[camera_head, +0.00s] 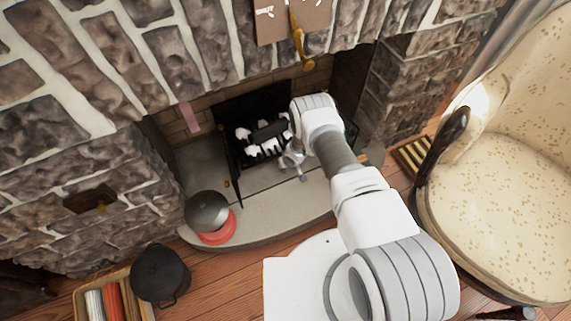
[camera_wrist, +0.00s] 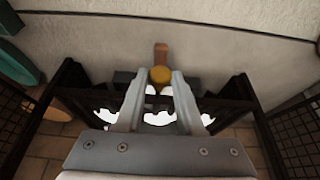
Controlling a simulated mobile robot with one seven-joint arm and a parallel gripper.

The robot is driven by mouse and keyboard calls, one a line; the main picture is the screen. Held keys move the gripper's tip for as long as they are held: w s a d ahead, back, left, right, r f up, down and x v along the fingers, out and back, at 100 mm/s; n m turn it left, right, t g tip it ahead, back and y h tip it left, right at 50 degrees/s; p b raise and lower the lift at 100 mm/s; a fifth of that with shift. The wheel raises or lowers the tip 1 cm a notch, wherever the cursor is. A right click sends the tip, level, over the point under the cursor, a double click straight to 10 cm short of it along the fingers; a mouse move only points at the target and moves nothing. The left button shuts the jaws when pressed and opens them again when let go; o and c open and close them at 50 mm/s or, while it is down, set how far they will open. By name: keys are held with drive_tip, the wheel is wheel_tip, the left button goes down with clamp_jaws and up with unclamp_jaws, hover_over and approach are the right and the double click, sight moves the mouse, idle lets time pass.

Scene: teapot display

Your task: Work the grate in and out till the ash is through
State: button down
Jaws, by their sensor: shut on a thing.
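The black fire grate (camera_head: 262,140) stands in the fireplace opening, with white lumps on and around it. In the wrist view the dark grate (camera_wrist: 105,100) lies beyond my fingers, with white matter (camera_wrist: 160,118) showing between its bars. My gripper (camera_head: 292,165) is low at the front of the grate, partly hidden by my arm. In the wrist view my gripper (camera_wrist: 159,82) is shut on a round brass-coloured knob (camera_wrist: 160,74). A short brown piece (camera_wrist: 161,52) shows just past the knob. How the knob joins the grate is not clear.
A dark mesh screen panel (camera_head: 231,165) stands open left of the grate. A grey kettle (camera_head: 207,211) sits on a red stand (camera_head: 216,238) on the hearth. A black pot (camera_head: 160,273) is on the floor, front left. An armchair (camera_head: 500,150) fills the right. The middle hearth (camera_head: 275,200) is clear.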

idle(0.6)
drive_tip(key=shift+w+a+f+b, duration=0.25)
drive_tip(key=shift+w+b, duration=0.15)
drive_tip(key=shift+b, duration=0.35)
drive_tip(key=w+b, duration=0.1)
drive_tip(key=w+a+b, duration=0.1)
drive_tip(key=b, duration=0.1)
drive_tip(key=shift+w, duration=0.2)
drive_tip(key=shift+w+a+r+b, duration=0.15)
drive_tip(key=shift+w+r+b, duration=0.2)
drive_tip(key=shift+w, duration=0.2)
drive_tip(key=c, duration=0.6)
unclamp_jaws()
drive_tip(key=shift+o, duration=0.2)
drive_tip(key=shift+f, duration=0.1)
drive_tip(key=p+v, duration=0.8)
drive_tip(key=v, duration=0.9)
drive_tip(key=shift+s+r, duration=0.2)
drive_tip(key=shift+s, duration=0.05)
